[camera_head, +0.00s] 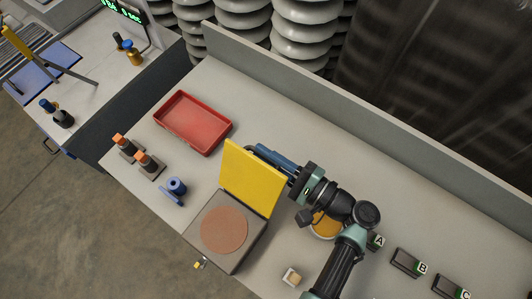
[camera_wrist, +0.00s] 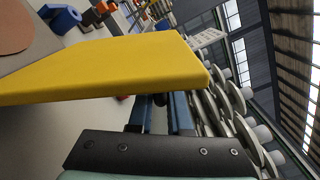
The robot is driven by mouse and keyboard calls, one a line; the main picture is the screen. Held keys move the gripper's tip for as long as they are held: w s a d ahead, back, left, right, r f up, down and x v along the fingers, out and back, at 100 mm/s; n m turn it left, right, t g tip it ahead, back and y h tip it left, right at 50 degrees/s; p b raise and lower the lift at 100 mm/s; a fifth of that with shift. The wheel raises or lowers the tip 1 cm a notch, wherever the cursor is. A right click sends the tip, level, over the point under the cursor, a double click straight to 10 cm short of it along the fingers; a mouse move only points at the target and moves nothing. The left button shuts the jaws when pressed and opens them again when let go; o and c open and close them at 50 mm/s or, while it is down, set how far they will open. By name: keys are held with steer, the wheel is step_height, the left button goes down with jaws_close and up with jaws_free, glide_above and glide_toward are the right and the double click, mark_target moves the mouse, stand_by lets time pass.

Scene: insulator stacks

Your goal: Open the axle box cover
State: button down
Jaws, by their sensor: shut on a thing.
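The axle box (camera_head: 242,243) is a grey square box on the bench with a brown round disc (camera_head: 224,230) on its top. Its yellow cover (camera_head: 252,180) stands raised, close to upright, along the box's far edge. The cover crosses the wrist view (camera_wrist: 110,68) as a broad yellow slab. My gripper (camera_head: 262,152) is at the cover's back side, near its upper edge. Its blue fingers show below the cover in the wrist view (camera_wrist: 160,108), and their tips are hidden behind it. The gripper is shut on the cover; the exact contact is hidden.
A red tray (camera_head: 193,122) lies beyond the cover. A blue part (camera_head: 176,187) and orange-topped parts (camera_head: 146,162) stand left of the box. A small pale block (camera_head: 292,277) and dark holders marked A, B, C (camera_head: 407,262) lie right. A grey wall (camera_head: 360,110) bounds the back.

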mark_target(258, 165)
steer(key=shift+r, duration=0.15)
steer(key=shift+s+a+r+n+p, duration=0.65)
steer(key=shift+s+r+n+p, duration=0.15)
steer(key=shift+s+r+p, duration=0.1)
steer(key=shift+s+a, duration=0.15)
steer(key=shift+s, duration=0.1)
steer(key=c, duration=0.9)
jaws_free()
steer(key=shift+f, duration=0.1)
